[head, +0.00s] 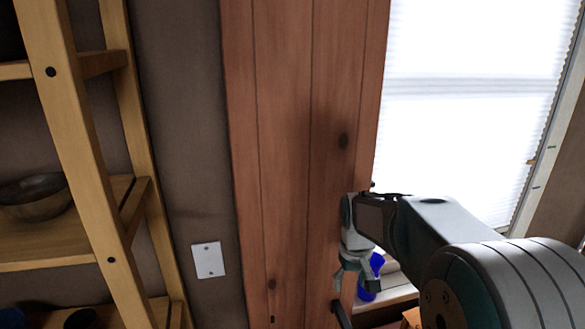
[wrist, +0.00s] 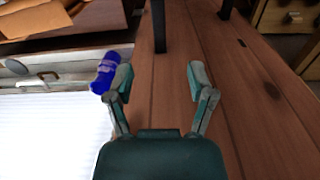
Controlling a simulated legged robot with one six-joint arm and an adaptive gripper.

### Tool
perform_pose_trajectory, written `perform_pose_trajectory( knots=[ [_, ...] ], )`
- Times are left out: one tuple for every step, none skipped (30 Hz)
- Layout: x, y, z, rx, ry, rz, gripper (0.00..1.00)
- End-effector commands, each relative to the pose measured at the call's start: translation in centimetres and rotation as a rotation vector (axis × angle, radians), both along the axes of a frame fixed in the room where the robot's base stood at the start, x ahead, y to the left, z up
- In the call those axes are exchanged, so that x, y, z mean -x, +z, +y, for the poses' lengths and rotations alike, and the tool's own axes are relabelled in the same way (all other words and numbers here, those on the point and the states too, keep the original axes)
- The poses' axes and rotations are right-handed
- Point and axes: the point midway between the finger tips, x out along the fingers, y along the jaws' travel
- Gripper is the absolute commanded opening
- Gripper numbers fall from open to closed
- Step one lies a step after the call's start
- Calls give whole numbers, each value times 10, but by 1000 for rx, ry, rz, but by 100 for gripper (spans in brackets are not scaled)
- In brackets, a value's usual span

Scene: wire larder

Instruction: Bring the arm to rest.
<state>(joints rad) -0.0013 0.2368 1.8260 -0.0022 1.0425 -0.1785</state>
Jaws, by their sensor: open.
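My gripper (head: 352,283) hangs at the end of my arm in the head view, in front of the right edge of a reddish wooden panel (head: 283,130). In the wrist view my gripper (wrist: 160,77) has its two fingers spread apart with nothing between them. Wood planks (wrist: 175,110) show behind the gap. A blue object (head: 368,290) is just right of the fingers in the head view. In the wrist view the blue object (wrist: 105,72) is beside the left finger, outside the gap; I cannot tell whether they touch.
A bright blind-covered window (head: 470,90) is at the right, with a pale sill (head: 393,297) below it. A wooden shelf unit (head: 95,170) stands at the left and holds a dark bowl (head: 35,198). A dark bar (wrist: 159,25) crosses the planks. A white plate (head: 208,260) is on the wall.

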Motion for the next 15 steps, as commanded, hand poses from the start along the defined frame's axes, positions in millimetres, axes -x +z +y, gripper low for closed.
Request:
perform_pose_trajectory(
  knots=[
    [12,14,0,-1,-8,-29,70],
    [19,21,0,-1,-13,-45,70],
    [29,30,0,-1,-21,-64,70],
    [36,36,0,-2,-28,-78,70],
    [44,41,0,-4,-34,-92,70],
    [53,48,0,-4,-41,-110,70],
    [61,52,0,-5,-46,-126,70],
    [68,57,0,-6,-51,-141,70],
    [78,63,0,-8,-60,-160,70],
    [86,66,0,-9,-65,-174,70],
    [94,70,0,-10,-71,-188,70],
    [105,74,0,-12,-78,-207,70],
    [112,77,0,-14,-84,-222,70],
    [120,79,0,-15,-90,-236,70],
    [130,82,0,-17,-98,-255,70]
  ],
)
